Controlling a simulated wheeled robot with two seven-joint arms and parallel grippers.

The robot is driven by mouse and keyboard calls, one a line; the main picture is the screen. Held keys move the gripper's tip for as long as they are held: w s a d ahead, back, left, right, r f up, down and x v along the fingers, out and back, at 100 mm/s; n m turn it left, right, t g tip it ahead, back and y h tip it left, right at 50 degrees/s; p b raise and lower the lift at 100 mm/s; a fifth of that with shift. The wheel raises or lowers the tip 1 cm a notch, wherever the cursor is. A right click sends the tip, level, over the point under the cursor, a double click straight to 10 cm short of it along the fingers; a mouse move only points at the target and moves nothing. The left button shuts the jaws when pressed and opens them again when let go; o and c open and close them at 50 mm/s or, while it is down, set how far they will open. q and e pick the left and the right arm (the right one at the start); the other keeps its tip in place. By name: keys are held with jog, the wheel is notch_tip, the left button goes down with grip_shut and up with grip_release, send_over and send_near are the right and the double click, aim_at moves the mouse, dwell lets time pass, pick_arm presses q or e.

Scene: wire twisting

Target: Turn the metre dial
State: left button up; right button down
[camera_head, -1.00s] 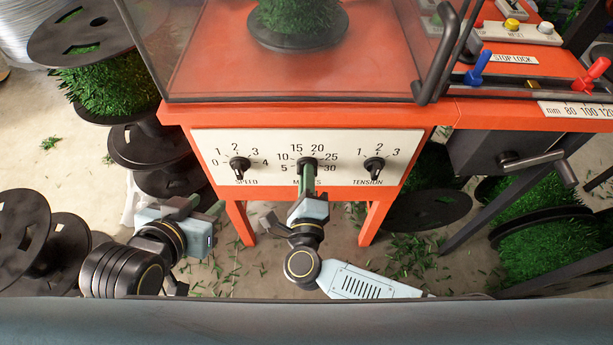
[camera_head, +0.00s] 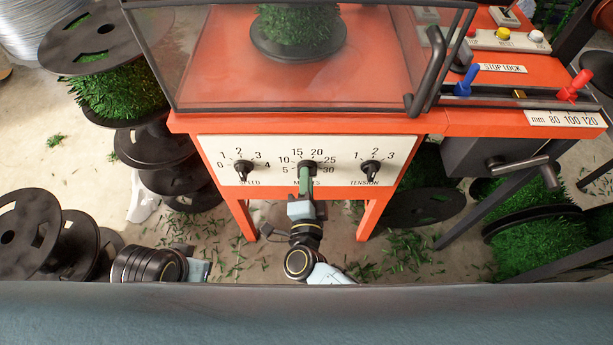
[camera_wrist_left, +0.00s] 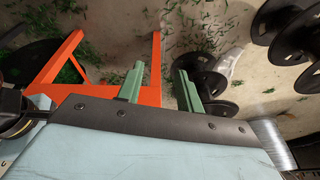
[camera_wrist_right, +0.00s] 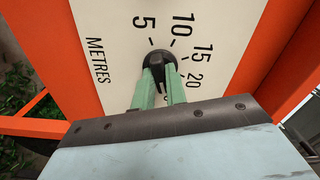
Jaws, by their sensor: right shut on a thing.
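The metre dial (camera_wrist_right: 158,66) is a black knob on a white panel (camera_head: 215,150), marked from 5 to 30 with METRES beside it. In the head view the dial (camera_head: 307,167) is the middle of three knobs and is partly hidden by my right gripper. My right gripper (camera_head: 304,181) has its green fingers closed on the knob, which also shows in the right wrist view (camera_wrist_right: 160,82). My left gripper (camera_wrist_left: 158,78) is open and empty, its fingers apart, low to the left of the orange frame. In the head view its fingers are hidden.
The SPEED knob (camera_head: 244,168) and TENSION knob (camera_head: 370,168) flank the dial. The orange machine's legs (camera_head: 243,218) stand below the panel. Black spools (camera_head: 28,235) crowd the left. Green clippings litter the floor.

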pick_arm(q)
jog(key=shift+a+f, duration=0.25)
jog(key=shift+f, duration=0.45)
pick_arm(e)
jog(key=shift+n, duration=0.5)
jog(key=c, duration=1.4)
grip_release()
jog(key=shift+c, duration=0.2)
